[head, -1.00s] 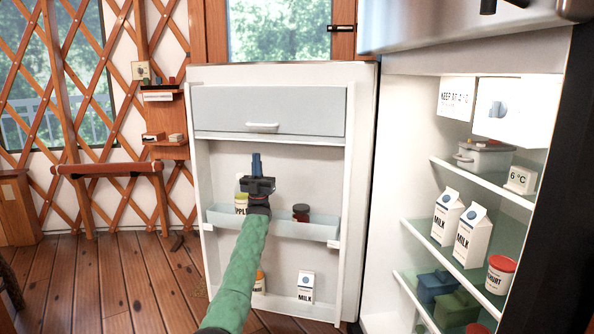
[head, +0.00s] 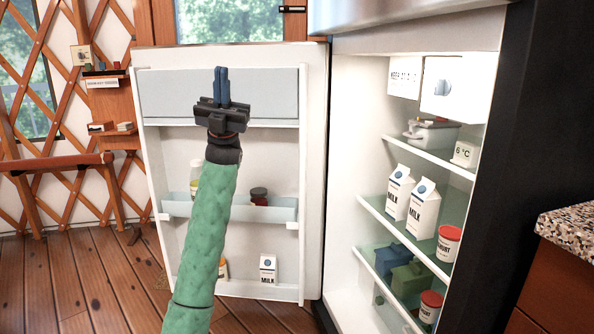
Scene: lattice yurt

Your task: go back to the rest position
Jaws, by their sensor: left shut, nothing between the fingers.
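My left gripper (head: 221,86) is shut and empty, its blue fingers together and pointing up. It is in front of the upper compartment of the open fridge door (head: 314,180). My green left arm crosses the door and hides part of its shelves. My right gripper is not in view.
The fridge stands open at the right, with two milk cartons (head: 422,210), a yogurt tub (head: 448,243) and a lidded pot (head: 432,133) on its shelves. A speckled counter (head: 575,232) is at the far right. A wooden bench (head: 55,163) stands left. Plank floor is free at lower left.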

